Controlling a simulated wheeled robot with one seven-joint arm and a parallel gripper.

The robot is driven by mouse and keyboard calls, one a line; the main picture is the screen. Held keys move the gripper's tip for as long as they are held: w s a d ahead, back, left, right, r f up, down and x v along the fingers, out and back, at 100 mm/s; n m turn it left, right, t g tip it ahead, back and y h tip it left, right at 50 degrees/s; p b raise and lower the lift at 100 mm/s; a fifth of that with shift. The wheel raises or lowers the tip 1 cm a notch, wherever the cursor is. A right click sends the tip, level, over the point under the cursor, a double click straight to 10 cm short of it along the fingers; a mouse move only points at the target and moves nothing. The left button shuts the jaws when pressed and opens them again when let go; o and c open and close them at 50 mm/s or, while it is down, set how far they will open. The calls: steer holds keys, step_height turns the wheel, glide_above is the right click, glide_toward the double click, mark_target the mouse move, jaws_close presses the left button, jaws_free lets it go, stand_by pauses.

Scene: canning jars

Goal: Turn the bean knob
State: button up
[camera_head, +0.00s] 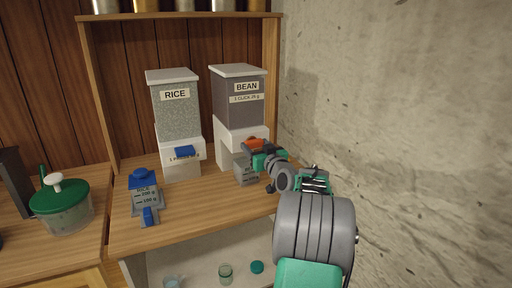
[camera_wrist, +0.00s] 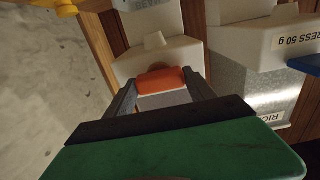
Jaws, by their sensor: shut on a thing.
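The bean dispenser (camera_head: 239,108) stands on the wooden counter, with a dark-filled clear bin, a white lid and a white base. Its label reads "BEAN, 1 CLICK 25 g". The orange bean knob (camera_head: 255,142) is on the front of the white base. My gripper (camera_head: 253,148) reaches it from the front right. In the wrist view the orange knob (camera_wrist: 161,80) lies between the two fingers of my gripper (camera_wrist: 160,90), which is shut on it. A grey measuring cup (camera_head: 246,174) stands below the knob, partly hidden by my gripper.
The rice dispenser (camera_head: 178,112) with its blue knob (camera_head: 185,152) stands left of the bean dispenser. A green-lidded container (camera_head: 62,206) is farther left. A concrete wall (camera_head: 400,110) is close on the right.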

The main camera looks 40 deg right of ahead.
steer(key=shift+m, duration=0.3)
steer(key=m, duration=0.8)
steer(key=shift+p, duration=0.35)
steer(key=m+p, duration=0.2)
steer(key=m, duration=0.2)
steer(key=shift+r+m, duration=0.1)
steer(key=shift+m, duration=0.2)
steer(key=m+p, duration=0.2)
steer(key=m, duration=0.2)
steer(key=shift+m+p, duration=0.3)
steer(key=shift+p, duration=0.1)
steer(key=m+p, duration=0.3)
steer(key=m, duration=0.1)
steer(key=m+p, duration=0.4)
steer(key=m, duration=0.1)
steer(key=shift+r, duration=0.1)
steer(key=m+p, duration=0.4)
steer(key=m, duration=0.1)
steer(key=shift+p, duration=0.35)
steer(key=shift+f+m+p, duration=0.2)
steer(key=shift+m+p, duration=1.1)
steer(key=shift+m, duration=0.7)
